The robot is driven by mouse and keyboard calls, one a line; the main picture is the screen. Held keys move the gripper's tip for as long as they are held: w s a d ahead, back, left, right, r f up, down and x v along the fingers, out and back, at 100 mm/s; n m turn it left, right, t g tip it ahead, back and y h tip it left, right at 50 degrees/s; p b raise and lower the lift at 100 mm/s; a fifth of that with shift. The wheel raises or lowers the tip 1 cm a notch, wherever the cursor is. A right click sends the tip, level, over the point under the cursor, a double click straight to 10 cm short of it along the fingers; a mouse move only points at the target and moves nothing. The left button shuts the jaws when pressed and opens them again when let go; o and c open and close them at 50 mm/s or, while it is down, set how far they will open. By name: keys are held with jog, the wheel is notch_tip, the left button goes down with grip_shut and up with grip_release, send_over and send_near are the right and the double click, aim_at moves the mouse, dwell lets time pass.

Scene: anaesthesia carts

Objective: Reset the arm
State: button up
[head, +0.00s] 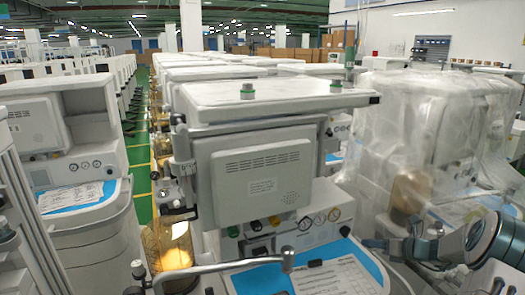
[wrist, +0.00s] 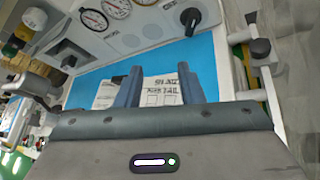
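My gripper (head: 388,250) is at the lower right of the head view, at the right side of the nearest anaesthesia cart's worktop. In the wrist view its two blue-grey fingers (wrist: 160,82) stand apart with nothing held between them. Beyond the fingers lies a printed sheet (wrist: 152,90) on the cart's blue mat (wrist: 205,55). The sheet (head: 335,277) also shows in the head view. I cannot tell the exact height of the fingers above the worktop.
The nearest cart (head: 262,180) has gauges, a knob (wrist: 190,18) and a bent metal arm (head: 220,268) at its front. A plastic-wrapped cart (head: 430,130) stands close on the right. Another cart (head: 75,145) stands left, across a green aisle (head: 140,160).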

jog(key=s+a+r+n+g+h, duration=0.1)
jog(key=s+a+r+n+g, duration=0.35)
jog(key=s+a+n, duration=0.45)
jog(key=s+a+r+n+g+h, duration=0.25)
jog(key=s+a+r+n, duration=0.2)
jog(key=a+n, duration=0.55)
jog(key=s+a+r+n+h, duration=0.2)
jog(key=s+n, duration=0.5)
jog(key=s, duration=0.3)
jog(key=s+a+r+n+h, duration=0.1)
jog(key=s+a+n+h, duration=0.2)
jog(key=s+n, duration=0.5)
jog(key=s, duration=0.2)
jog(key=shift+s+a+r, duration=0.3)
jog(key=shift+r, duration=0.05)
